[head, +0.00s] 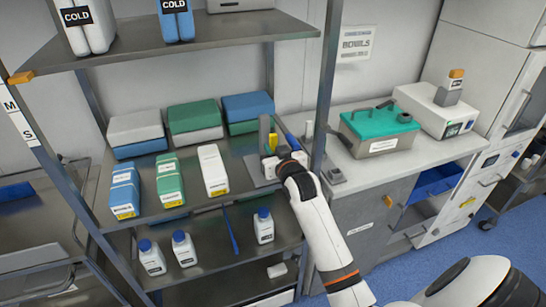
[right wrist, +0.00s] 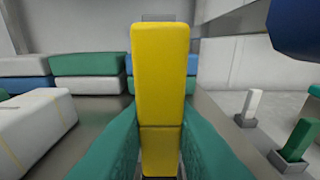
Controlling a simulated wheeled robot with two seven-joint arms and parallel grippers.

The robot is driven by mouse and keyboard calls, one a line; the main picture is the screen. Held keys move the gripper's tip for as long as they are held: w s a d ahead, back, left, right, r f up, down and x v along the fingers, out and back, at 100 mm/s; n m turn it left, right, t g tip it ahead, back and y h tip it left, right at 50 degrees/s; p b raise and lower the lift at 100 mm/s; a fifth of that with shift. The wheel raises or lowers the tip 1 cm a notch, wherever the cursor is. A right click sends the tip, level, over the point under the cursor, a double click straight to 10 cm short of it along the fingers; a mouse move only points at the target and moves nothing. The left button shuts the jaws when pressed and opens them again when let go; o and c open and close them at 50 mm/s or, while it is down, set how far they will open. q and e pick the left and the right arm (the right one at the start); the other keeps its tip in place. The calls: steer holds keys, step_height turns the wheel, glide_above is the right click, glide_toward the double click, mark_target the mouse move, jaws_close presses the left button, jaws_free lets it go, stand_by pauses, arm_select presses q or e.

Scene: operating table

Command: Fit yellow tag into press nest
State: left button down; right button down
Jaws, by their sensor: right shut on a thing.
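The yellow tag (right wrist: 160,75) stands upright between the teal fingers of my right gripper (right wrist: 160,150) in the right wrist view. The gripper is shut on its lower part, and the fingers cover its lower sides. In the head view the tag (head: 264,130) shows as a narrow yellow upright piece, just beyond my right gripper (head: 272,158), at the right end of the middle shelf. A grey block (head: 255,170) sits beside the gripper there. I cannot tell whether it is the press nest; the gripper hides part of this spot. My left gripper is not in view.
White, green and blue boxes (head: 213,170) stand on the shelf to the left. A metal rack post (head: 326,85) rises close to my right arm. A teal-lidded box (head: 380,125) stands on the counter. Small white (right wrist: 255,105) and green (right wrist: 300,138) posts stand in dark bases.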

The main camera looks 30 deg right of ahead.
step_height(320, 180, down, 3)
steer(key=shift+f+p, duration=0.2)
steer(key=shift+p, duration=0.15)
